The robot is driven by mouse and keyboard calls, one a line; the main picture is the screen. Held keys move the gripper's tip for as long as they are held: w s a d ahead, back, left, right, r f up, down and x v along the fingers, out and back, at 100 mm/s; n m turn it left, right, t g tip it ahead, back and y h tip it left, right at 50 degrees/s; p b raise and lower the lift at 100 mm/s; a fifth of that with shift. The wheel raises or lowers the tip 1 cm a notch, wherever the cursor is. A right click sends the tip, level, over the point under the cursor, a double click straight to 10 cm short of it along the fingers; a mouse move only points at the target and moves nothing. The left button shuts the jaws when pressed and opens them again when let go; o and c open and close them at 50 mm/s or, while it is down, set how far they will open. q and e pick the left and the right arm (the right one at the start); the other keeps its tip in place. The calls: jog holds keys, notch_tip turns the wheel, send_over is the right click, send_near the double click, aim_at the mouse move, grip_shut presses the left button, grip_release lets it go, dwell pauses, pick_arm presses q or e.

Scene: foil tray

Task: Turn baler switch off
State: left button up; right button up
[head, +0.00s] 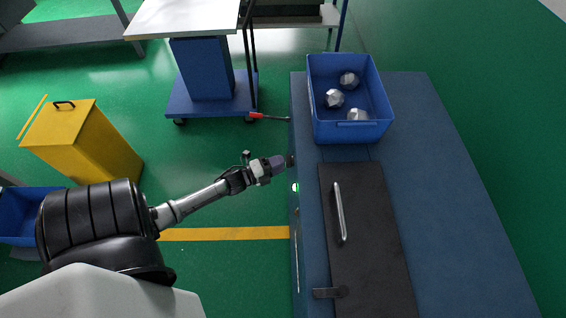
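The blue baler (450,190) fills the right side of the head view, with a dark lid (370,240) and a metal handle on top. A small green light (295,187) shows on its left side. A small dark part (290,161), perhaps the switch, shows just above that light at the baler's left edge. My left gripper (281,163) points right at this dark part, touching or very close to it. Its fingers are too small to tell open from shut. The switch's position cannot be made out. My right gripper is not in view.
A red-handled lever (268,117) sticks out left from the baler, beyond my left gripper. A blue crate (350,132) with several crumpled silver balls sits on the baler's far end. A blue cart (210,108) and a yellow bin (85,145) stand on the green floor.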

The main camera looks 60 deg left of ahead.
pick_arm(q)
jog(key=shift+w, duration=1.05)
grip_shut()
